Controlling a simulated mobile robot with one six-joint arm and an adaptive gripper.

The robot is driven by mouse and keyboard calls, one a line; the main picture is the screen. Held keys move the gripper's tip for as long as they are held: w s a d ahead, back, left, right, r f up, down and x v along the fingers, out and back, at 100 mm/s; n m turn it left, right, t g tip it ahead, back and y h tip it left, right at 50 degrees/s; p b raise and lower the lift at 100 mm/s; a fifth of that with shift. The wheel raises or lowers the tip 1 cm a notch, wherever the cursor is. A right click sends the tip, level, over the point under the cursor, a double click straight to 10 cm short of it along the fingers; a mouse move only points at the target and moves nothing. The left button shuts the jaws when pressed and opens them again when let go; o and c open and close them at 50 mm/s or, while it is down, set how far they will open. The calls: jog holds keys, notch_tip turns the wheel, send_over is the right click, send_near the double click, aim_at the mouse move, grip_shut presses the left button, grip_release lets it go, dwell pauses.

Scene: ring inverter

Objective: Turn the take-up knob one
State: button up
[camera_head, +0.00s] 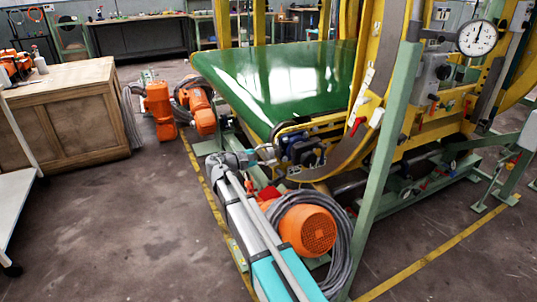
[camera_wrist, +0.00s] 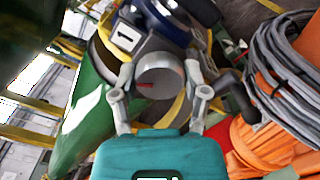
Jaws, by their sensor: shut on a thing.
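The take-up knob (camera_wrist: 160,84) is a grey round knob with a short red mark on its face, pointing left in the wrist view. My gripper (camera_wrist: 159,72) has one grey finger on each side of the knob and is shut on it. In the head view my gripper (camera_head: 268,154) reaches from the left to dark fittings at the near corner of the green belt (camera_head: 285,75). The knob itself is too small and covered to make out there.
An orange motor (camera_head: 305,228) with coiled grey cable lies close beside my arm. A green upright post (camera_head: 385,165) and yellow frame stand to the right, with a dial gauge (camera_head: 477,38) above. A wooden cabinet (camera_head: 70,120) stands left; floor between is clear.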

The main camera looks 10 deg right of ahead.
jog(key=shift+m, duration=1.8)
jog(key=o, duration=1.2)
jog(key=shift+c, duration=0.2)
jog(key=v, duration=1.2)
